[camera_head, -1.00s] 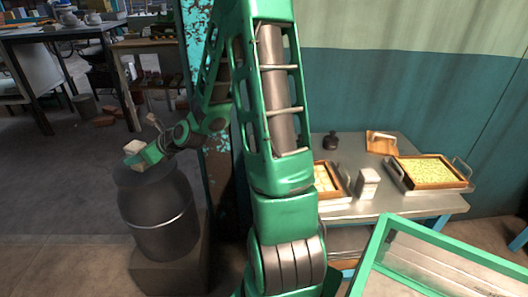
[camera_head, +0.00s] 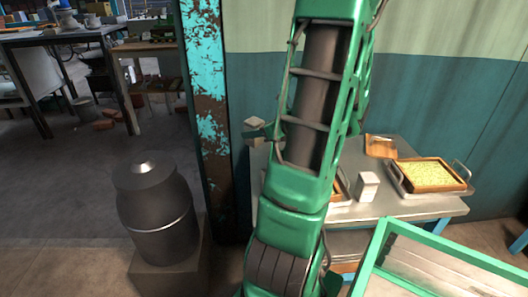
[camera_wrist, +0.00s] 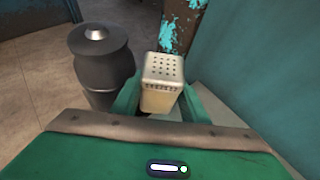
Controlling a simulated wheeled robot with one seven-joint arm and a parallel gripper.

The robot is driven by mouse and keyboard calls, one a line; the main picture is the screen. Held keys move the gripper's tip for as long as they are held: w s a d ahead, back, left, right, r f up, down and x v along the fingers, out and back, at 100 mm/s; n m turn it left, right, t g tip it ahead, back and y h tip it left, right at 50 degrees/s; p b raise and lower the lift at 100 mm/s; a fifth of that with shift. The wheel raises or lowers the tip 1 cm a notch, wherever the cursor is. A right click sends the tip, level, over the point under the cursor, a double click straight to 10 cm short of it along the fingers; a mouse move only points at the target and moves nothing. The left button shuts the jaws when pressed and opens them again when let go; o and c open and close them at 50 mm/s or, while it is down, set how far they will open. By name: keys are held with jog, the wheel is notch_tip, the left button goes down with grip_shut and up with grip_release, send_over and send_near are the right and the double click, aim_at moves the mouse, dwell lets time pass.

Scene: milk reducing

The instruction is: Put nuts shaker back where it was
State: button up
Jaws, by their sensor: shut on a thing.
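The nuts shaker (camera_wrist: 162,72) is a pale box with a holed top. In the wrist view it stands between the fingers of my gripper (camera_wrist: 158,100), which is shut on it. My arm hides most of my gripper and the table's left part there. A similar pale box (camera_head: 367,187) stands on the table; I cannot tell what it holds.
A wooden tray of yellow-green food (camera_head: 430,174) and a wooden board (camera_head: 380,146) are on the table. A dark milk can (camera_head: 155,212) stands on a block at left. A green-framed glass case (camera_head: 440,265) is at front right. The table's middle has bare room.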

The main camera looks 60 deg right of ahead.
jog(key=d+f, duration=0.2)
jog(key=d, duration=0.1)
jog(key=w+d+f, duration=0.1)
jog(key=d+f, duration=0.1)
jog(key=d, duration=0.2)
jog(key=w+d+f, duration=0.1)
jog(key=d+f, duration=0.1)
jog(key=d, duration=0.2)
jog(key=shift+f, duration=2.35)
jog(key=o, duration=1.2)
jog(key=shift+f, duration=0.1)
jog(key=shift+c, duration=0.2)
jog(key=v, duration=1.2)
jog(key=shift+w, duration=0.1)
